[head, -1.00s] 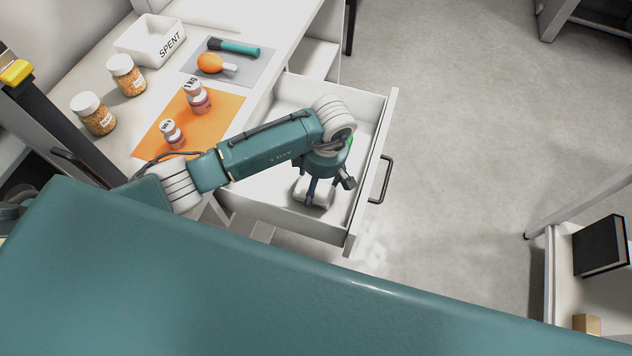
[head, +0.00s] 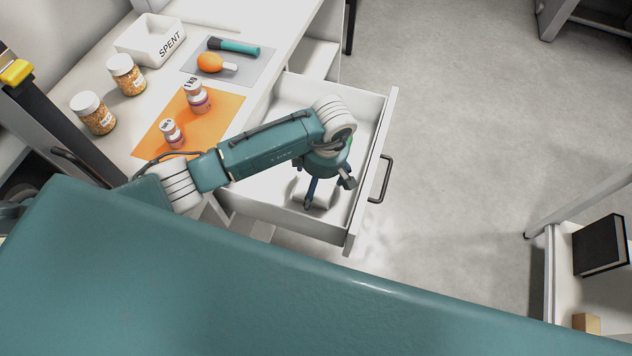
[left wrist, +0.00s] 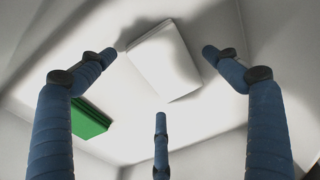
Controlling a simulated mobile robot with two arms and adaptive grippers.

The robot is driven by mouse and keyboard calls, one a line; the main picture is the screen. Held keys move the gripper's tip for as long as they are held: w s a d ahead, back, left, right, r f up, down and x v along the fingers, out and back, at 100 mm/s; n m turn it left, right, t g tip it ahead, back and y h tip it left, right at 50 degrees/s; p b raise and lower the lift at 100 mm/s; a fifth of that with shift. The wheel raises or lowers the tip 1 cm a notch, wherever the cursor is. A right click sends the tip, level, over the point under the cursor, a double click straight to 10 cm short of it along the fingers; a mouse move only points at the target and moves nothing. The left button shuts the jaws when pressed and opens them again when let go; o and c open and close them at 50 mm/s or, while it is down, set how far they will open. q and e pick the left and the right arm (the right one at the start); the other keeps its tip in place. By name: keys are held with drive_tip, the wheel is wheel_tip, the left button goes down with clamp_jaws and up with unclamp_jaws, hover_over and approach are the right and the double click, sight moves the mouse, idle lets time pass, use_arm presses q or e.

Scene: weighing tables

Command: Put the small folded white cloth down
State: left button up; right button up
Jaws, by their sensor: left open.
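The small folded white cloth (left wrist: 165,62) lies flat on the white floor of the open drawer (head: 374,165). My left gripper (head: 322,188) is inside the drawer, directly above the cloth. In the left wrist view its blue fingers (left wrist: 160,95) are spread wide around the cloth, with visible gaps, and hold nothing. In the head view the fingers and wrist hide part of the cloth. My right gripper is in neither view.
A green block (left wrist: 90,118) lies in the drawer near the cloth. An orange mat (head: 225,112) with two small vials, two jars, a SPENT tray (head: 140,45) and a grey mat (head: 240,72) with tools are on the table. Open floor lies right of the drawer.

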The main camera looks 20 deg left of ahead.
sight(321, 188)
use_arm(q)
wheel_tip(321, 188, up, 12)
drive_tip(key=d+b, duration=0.1)
drive_tip(key=shift+d+f+b, duration=0.2)
drive_tip(key=shift+f+b, duration=0.05)
drive_tip(key=shift+b, duration=0.1)
